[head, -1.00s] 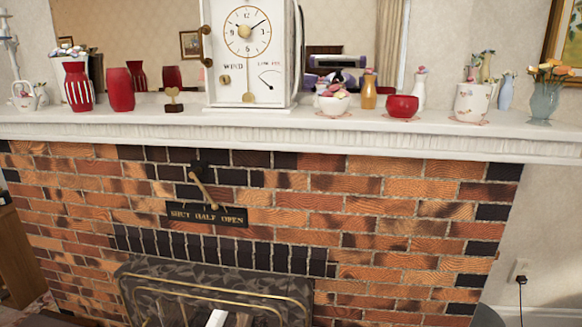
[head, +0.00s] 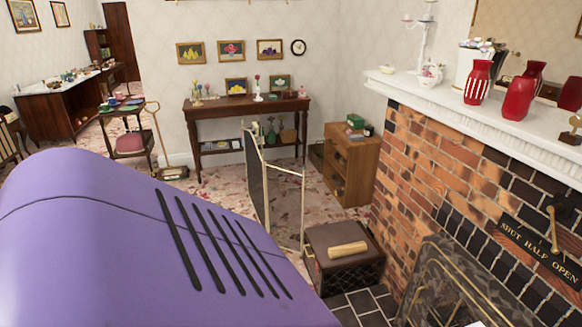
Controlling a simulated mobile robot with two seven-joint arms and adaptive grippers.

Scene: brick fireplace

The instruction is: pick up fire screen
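A folding fire screen (head: 258,185) stands upright on the floor near the middle of the head view, left of the fireplace. It has a dark panel and a pale, thin frame with its panels set at an angle. Its lower left part is hidden behind a large purple surface in the foreground. Neither of my grippers is in view.
A dark box (head: 345,252) with a tan roll on top stands right of the screen's foot. A wooden cabinet (head: 350,165) and the brick fireplace (head: 440,165) are further right. A side table (head: 245,108) stands behind. Patterned floor shows around the screen.

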